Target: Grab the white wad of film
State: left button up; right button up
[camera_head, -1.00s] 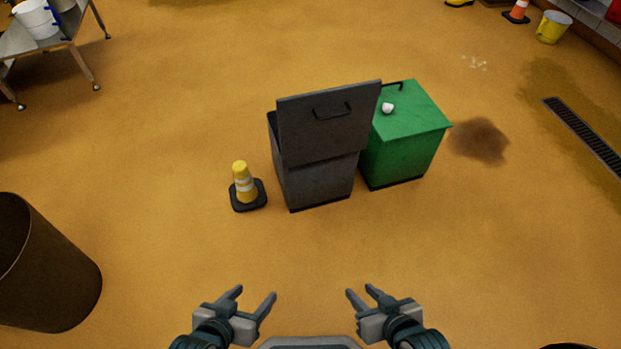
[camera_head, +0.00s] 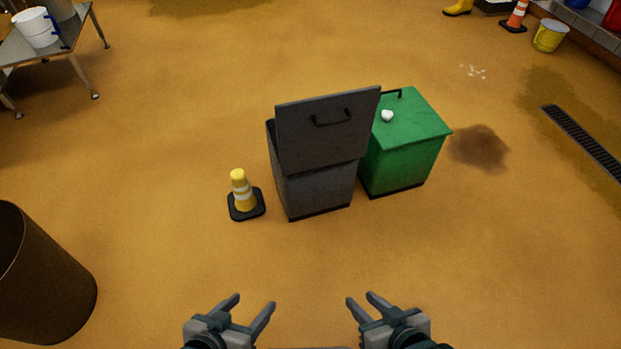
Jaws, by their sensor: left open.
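The white wad of film (camera_head: 387,116) is a small white lump on top of the green bin's closed lid (camera_head: 412,122), near the lid's left side. My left gripper (camera_head: 250,304) is open and empty at the bottom of the view, over the floor in front of the bins. My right gripper (camera_head: 361,302) is also open and empty, to the right of it. Both grippers are well apart from the wad.
A grey bin (camera_head: 318,190) with its lid raised stands left of the green bin. A yellow cone (camera_head: 242,193) stands beside it. A brown barrel (camera_head: 45,285) is at the lower left, a metal table (camera_head: 62,52) at the upper left. Floor before the bins is clear.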

aim_at(386, 115)
jog(key=i, duration=0.5)
jog(key=z, duration=1.55)
